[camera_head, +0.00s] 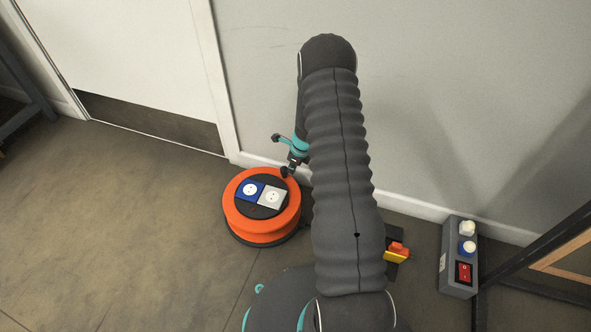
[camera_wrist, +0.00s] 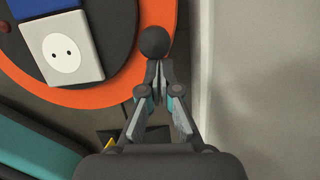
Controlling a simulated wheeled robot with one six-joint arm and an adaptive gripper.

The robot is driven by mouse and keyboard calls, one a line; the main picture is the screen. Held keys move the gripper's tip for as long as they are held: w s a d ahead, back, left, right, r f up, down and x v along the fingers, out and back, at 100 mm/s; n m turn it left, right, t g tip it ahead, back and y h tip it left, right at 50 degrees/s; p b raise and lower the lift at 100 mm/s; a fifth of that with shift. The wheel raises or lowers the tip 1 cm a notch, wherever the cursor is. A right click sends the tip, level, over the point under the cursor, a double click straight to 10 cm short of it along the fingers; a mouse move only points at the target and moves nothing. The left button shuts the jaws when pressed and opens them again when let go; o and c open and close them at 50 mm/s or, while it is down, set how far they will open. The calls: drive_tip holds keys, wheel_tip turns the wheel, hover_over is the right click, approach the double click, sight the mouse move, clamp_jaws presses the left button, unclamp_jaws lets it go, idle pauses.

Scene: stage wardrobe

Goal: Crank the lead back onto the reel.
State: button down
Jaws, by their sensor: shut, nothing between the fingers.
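The reel (camera_head: 236,216) is an orange drum lying flat on the floor, with a dark centre carrying a blue socket and a light grey socket. Its orange rim (camera_wrist: 78,106) fills the upper left of the wrist view. A dark round crank knob (camera_head: 284,172) stands at the reel's far right edge; in the wrist view the knob (camera_wrist: 154,41) is just beyond my fingertips. My gripper (camera_wrist: 158,84) is shut and empty at the knob, not around it; I cannot tell whether they touch. In the head view my gripper (camera_head: 291,166) is small and partly hidden by my arm. No lead is clearly visible.
A grey box (camera_head: 450,265) with white and blue knobs and a red switch stands at the right by the wall. An orange and yellow piece (camera_head: 397,251) lies partly behind my arm. A dark frame (camera_head: 535,240) is at far right. The floor at left is clear.

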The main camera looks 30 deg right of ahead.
drive_tip(key=shift+w+a+n+g+y, duration=0.1)
drive_tip(key=shift+w+a+n, duration=0.15)
drive_tip(key=shift+w+n, duration=0.35)
drive_tip(key=shift+w+a+n+g+y, duration=0.1)
drive_tip(key=shift+w+a+n, duration=0.1)
drive_tip(key=shift+w+n, duration=0.4)
drive_tip(key=shift+w+a+n+g+y, duration=0.1)
drive_tip(key=shift+w+a+n, duration=0.25)
drive_tip(key=shift+w, duration=0.4)
drive_tip(key=shift+d, duration=0.1)
